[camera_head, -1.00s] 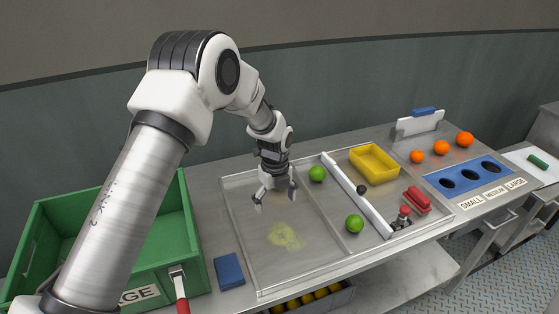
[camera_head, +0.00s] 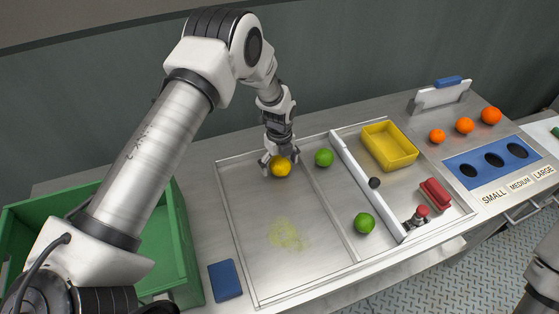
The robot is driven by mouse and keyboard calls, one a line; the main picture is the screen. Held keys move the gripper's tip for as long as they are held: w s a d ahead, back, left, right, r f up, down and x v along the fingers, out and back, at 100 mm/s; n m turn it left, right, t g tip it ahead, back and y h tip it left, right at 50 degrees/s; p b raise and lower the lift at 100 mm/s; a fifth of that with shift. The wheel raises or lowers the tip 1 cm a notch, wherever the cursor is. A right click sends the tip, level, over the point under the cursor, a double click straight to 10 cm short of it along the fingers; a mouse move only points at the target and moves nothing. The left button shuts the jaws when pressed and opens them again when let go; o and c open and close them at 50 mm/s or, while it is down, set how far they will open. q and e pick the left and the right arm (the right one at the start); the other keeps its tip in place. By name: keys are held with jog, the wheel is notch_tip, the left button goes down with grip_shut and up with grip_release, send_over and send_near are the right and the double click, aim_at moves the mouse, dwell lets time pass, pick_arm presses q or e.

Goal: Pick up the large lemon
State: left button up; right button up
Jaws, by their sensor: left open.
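A yellow-orange lemon (camera_head: 281,168) sits in the left section of the metal tray, near its back edge. My left gripper (camera_head: 280,160) reaches down over it from behind, with its fingers spread to either side of the lemon. The fingers are open. I cannot tell whether they touch the fruit. The lemon's upper part is partly covered by the gripper. My right gripper is out of view.
Two green limes (camera_head: 324,157) (camera_head: 365,223) lie right of the lemon. A yellow bin (camera_head: 389,146), a red block (camera_head: 434,194) and a blue sizing plate (camera_head: 494,161) are further right. A green crate (camera_head: 186,240) and a blue sponge (camera_head: 225,280) are left. A yellowish stain (camera_head: 287,235) marks the tray.

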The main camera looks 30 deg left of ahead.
pick_arm(q)
jog(key=shift+w+f, duration=0.15)
jog(key=shift+f, duration=0.05)
jog(key=shift+r, duration=0.1)
jog(key=shift+s+d+r, duration=0.1)
jog(key=shift+s+r, duration=0.05)
jog(key=shift+s, duration=0.1)
jog(key=c, duration=0.3)
jog(key=shift+s+r, duration=0.1)
jog(key=c, duration=1)
